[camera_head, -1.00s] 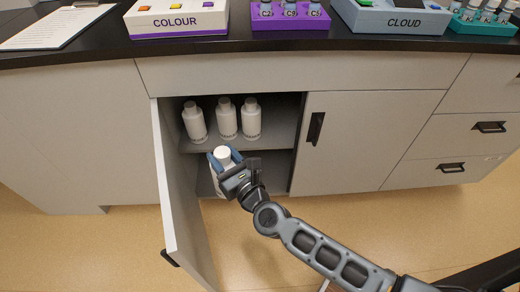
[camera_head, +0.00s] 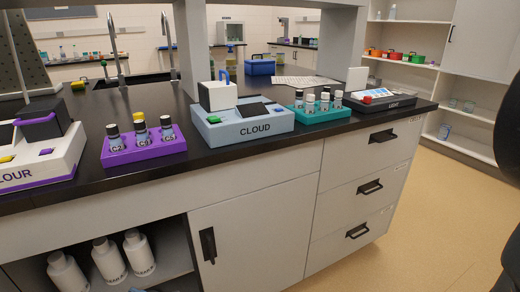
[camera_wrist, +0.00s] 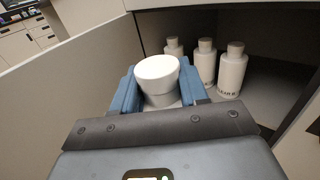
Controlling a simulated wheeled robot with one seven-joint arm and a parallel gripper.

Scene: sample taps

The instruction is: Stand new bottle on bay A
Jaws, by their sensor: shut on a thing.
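My gripper (camera_wrist: 158,88) is shut on a white bottle (camera_wrist: 157,70), with a blue finger on each side of its neck and the white cap on top. The bottle's lower part is hidden. In the wrist view it is at the cupboard opening, in front of several similar white bottles. In the head view my gripper and the held bottle are not clearly seen. I cannot make out a bay marked A in either view.
Three white bottles stand on the cupboard shelf (camera_head: 172,262). On the black counter are the COLOUR device (camera_head: 45,160), a purple vial rack (camera_head: 143,150), the CLOUD device (camera_head: 240,124), a teal vial rack (camera_head: 318,112) and a black device (camera_head: 392,103). Drawers are at right.

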